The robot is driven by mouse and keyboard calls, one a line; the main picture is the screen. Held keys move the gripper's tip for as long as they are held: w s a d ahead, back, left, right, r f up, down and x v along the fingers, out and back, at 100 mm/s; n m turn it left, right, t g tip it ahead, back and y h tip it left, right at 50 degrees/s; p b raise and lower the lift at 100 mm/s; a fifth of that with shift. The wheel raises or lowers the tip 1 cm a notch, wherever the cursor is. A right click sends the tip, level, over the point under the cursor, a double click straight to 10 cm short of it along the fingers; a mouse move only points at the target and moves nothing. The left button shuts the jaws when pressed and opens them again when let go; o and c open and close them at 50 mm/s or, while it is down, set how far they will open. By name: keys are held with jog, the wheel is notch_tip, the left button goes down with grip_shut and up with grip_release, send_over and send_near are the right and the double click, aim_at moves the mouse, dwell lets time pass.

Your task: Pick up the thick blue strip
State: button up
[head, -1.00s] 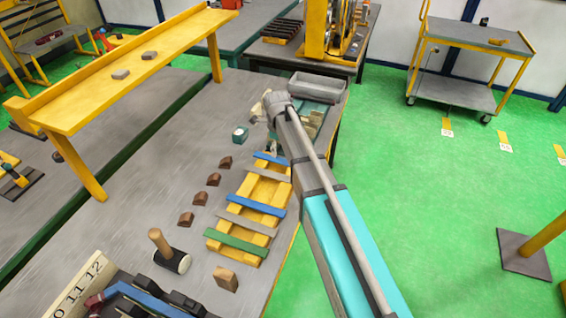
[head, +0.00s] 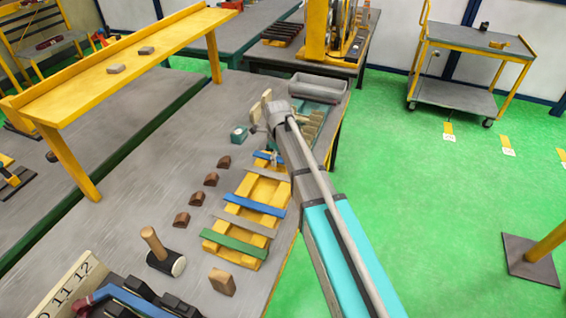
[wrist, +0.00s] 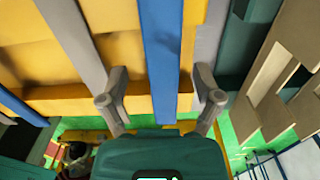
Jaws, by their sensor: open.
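A yellow slatted rack (head: 225,250) on the bench carries several coloured strips lying across it. One blue strip (head: 268,157) lies at its far end, partly hidden by my arm. A second blue strip (head: 255,204) lies nearer, between two grey strips. In the wrist view my gripper (wrist: 160,82) is open, its fingers on either side of the far blue strip (wrist: 160,50), which runs between them. The other blue strip (wrist: 22,107) shows at the left edge. I cannot tell whether the fingers touch the strip.
Grey strips (wrist: 75,40) flank the middle blue strip. A green strip (head: 233,243) lies at the rack's near end. A grey tray (head: 317,85) is beyond the arm.

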dwell(0.3)
grip_shut()
dwell(0.3)
